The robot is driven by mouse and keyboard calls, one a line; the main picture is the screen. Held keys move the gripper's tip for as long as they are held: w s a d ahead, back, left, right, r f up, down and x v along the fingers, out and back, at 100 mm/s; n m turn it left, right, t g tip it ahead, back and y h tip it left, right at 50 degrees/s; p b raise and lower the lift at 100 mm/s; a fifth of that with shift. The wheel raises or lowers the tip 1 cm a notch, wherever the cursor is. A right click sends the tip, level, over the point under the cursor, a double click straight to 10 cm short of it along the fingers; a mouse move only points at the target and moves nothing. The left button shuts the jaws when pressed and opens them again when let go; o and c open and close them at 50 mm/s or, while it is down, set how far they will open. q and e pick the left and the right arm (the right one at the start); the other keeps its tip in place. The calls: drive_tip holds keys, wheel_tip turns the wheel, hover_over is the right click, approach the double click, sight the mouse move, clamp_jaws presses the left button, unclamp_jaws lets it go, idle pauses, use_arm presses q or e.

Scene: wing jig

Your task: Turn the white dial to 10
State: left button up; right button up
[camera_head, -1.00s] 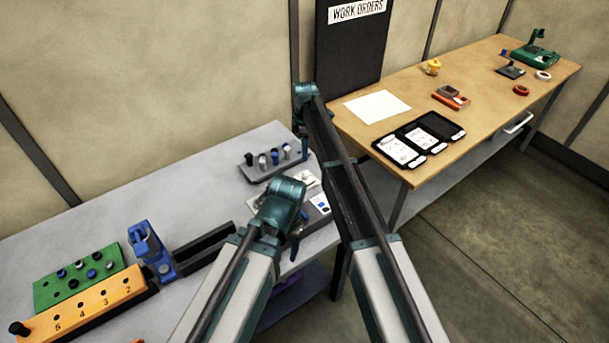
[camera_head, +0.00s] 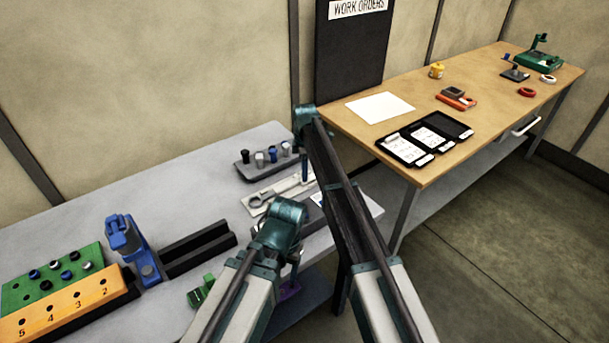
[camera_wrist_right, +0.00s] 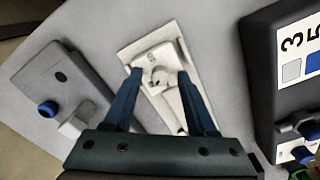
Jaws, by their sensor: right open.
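A pale plate (camera_wrist_right: 150,45) bears a small whitish round part (camera_wrist_right: 160,78), which looks like the white dial; its marks are too small to read. In the head view the plate (camera_head: 255,205) lies on the grey bench, partly behind my arms. My right gripper (camera_wrist_right: 160,76) is open, its two blue fingers on either side of the round part with gaps visible; I cannot tell their height above it. My left gripper is mostly hidden behind its own arm in the head view, so its jaws do not show.
A grey rack with capped pegs (camera_head: 240,168) stands behind the plate. A dark box (camera_wrist_right: 268,70) with large numbers and knobs is at the right in the wrist view. A blue fixture (camera_head: 128,240) and an orange numbered block (camera_head: 75,305) stand at the left.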

clamp_jaws()
idle(0.3)
drive_tip(key=shift+m, duration=0.3)
drive_tip(key=m, duration=1.1)
drive_tip(key=shift+m, duration=0.4)
drive_tip(key=m, duration=1.1)
drive_tip(key=shift+m, duration=0.4)
